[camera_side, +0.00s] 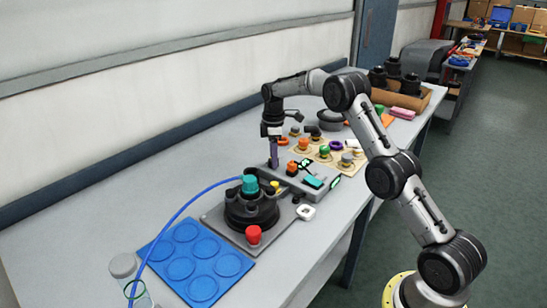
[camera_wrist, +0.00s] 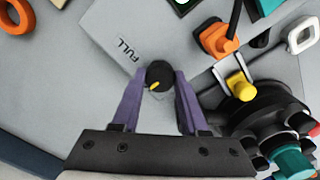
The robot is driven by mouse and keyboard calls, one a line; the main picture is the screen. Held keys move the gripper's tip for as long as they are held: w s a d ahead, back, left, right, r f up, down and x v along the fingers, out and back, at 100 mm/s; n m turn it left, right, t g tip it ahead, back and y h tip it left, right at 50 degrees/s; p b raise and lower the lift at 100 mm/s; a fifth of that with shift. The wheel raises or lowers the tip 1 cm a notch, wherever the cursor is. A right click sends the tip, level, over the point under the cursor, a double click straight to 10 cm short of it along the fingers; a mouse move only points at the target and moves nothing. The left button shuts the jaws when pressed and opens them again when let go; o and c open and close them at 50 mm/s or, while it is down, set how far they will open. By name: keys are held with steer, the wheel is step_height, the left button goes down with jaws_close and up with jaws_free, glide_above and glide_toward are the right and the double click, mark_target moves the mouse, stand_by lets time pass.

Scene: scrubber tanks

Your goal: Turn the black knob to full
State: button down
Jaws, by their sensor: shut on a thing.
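The black knob (camera_wrist: 160,74) is round, with a short yellow mark at its lower left in the wrist view. The word FULL (camera_wrist: 128,49) is printed on the grey panel to the upper left of the knob. My gripper (camera_wrist: 161,83) has its two purple fingers shut on the knob, one on each side. In the side view my gripper (camera_side: 273,162) points down at the left end of the grey panel (camera_side: 318,190); the knob is hidden there.
A black round unit with a teal top (camera_side: 249,184) and a red knob (camera_side: 254,234) stands nearby. A blue mat (camera_side: 160,250) lies at the front.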

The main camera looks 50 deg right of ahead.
steer(key=shift+m, duration=0.3)
steer(key=m, duration=0.5)
steer(key=shift+r+m, duration=0.1)
steer(key=shift+m, duration=0.2)
steer(key=m, duration=0.5)
steer(key=shift+m, duration=0.3)
stand_by(0.4)
steer(key=shift+c, duration=2.1)
jaws_free()
step_height(320, 180, up, 14)
